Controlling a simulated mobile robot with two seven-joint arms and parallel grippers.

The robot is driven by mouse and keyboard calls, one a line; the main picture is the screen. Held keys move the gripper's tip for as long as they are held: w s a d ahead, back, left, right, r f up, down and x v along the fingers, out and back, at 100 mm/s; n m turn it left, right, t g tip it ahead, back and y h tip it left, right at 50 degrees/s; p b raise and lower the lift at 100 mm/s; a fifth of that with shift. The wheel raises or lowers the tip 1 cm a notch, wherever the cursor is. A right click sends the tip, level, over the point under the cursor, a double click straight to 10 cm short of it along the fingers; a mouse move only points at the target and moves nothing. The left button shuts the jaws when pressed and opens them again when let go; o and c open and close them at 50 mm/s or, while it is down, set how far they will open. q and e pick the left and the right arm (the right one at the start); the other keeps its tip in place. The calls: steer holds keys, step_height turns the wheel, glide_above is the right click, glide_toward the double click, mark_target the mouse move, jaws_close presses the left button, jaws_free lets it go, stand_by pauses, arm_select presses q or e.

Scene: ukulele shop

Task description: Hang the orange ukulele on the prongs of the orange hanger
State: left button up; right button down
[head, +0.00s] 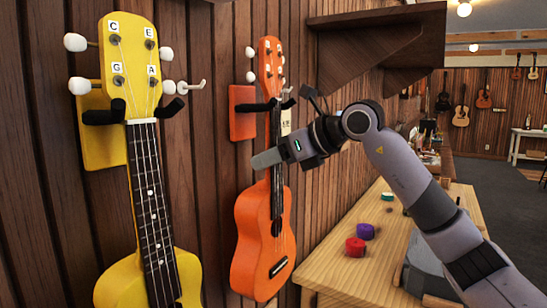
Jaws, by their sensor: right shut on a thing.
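The orange ukulele (262,250) is upright at the wall, its headstock up and its body down. The orange hanger (243,113) is a block on the wall just behind and left of its neck. The hanger's dark prongs show at the neck just under the headstock, one on each side; whether the headstock rests on them I cannot tell. My right gripper (268,158) is shut on the ukulele's neck, below the prongs, reaching in from the right. It hides part of the neck. My left gripper is out of view.
A yellow ukulele (150,200) hangs on a yellow hanger (101,135) at the left. A wooden shelf (370,38) juts out above my right arm. A wooden counter (335,270) with red (355,247) and purple (365,231) small items lies below right.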

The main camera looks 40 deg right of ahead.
steer(key=shift+f+b, duration=0.65)
steer(key=shift+f, duration=0.15)
stand_by(0.4)
steer(key=shift+c, duration=2.2)
jaws_free()
steer(key=shift+f, duration=0.1)
steer(key=shift+s, duration=0.1)
steer(key=shift+s+d+b, duration=0.35)
steer(key=shift+s+b, duration=0.1)
steer(key=shift+s, duration=0.4)
steer(key=shift+s, duration=0.1)
